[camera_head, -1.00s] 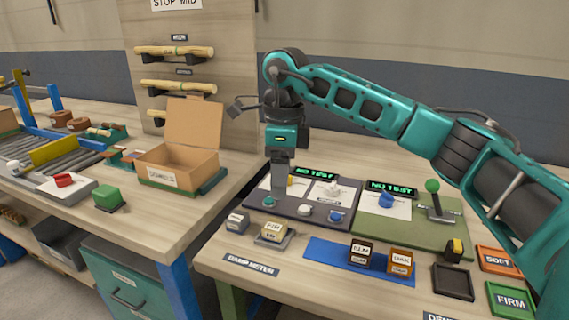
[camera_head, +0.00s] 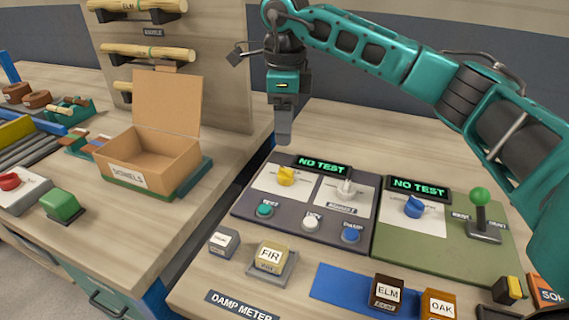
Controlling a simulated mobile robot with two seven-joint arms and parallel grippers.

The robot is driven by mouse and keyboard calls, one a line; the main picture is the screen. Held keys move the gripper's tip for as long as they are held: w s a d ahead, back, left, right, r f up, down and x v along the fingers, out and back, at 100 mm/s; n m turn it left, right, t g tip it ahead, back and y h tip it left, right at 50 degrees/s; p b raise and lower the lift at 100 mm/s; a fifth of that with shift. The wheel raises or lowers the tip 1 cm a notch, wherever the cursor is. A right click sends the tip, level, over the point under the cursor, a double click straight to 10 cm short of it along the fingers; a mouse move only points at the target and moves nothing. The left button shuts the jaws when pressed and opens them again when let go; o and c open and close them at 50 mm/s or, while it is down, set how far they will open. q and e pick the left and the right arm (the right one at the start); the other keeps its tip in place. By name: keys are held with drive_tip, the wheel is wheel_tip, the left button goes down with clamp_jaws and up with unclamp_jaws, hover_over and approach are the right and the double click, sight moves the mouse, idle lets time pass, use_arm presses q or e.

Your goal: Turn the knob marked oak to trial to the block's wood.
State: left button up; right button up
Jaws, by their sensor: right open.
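A yellow knob (camera_head: 286,176) and a pale grey knob (camera_head: 346,188) sit on white dials on the dark left panel (camera_head: 284,218). A blue knob (camera_head: 413,207) sits on a white dial on the green panel (camera_head: 440,251). The dial lettering is too small to read. A block marked FIR (camera_head: 270,256) rests in a grey holder in front of the dark panel. Blocks marked ELM (camera_head: 387,290) and OAK (camera_head: 438,305) stand at the blue strip. My right gripper (camera_head: 284,137) is open and empty, pointing down above the dark panel's back edge, clear of the knobs. My left gripper is out of view.
Two displays read NO TEST (camera_head: 323,166) (camera_head: 420,187). Several buttons (camera_head: 311,222) line the dark panel's front. A green-topped lever (camera_head: 480,212) stands at the right. An open cardboard box (camera_head: 150,160) is on the left bench, across a gap.

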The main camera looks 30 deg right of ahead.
sight(284, 169)
wheel_tip(284, 169, down, 10)
drive_tip(key=shift+r+b, duration=0.1)
drive_tip(key=shift+b, duration=0.2)
drive_tip(key=shift+f, duration=0.75)
drive_tip(key=shift+c, duration=0.2)
drive_tip(key=c, duration=1)
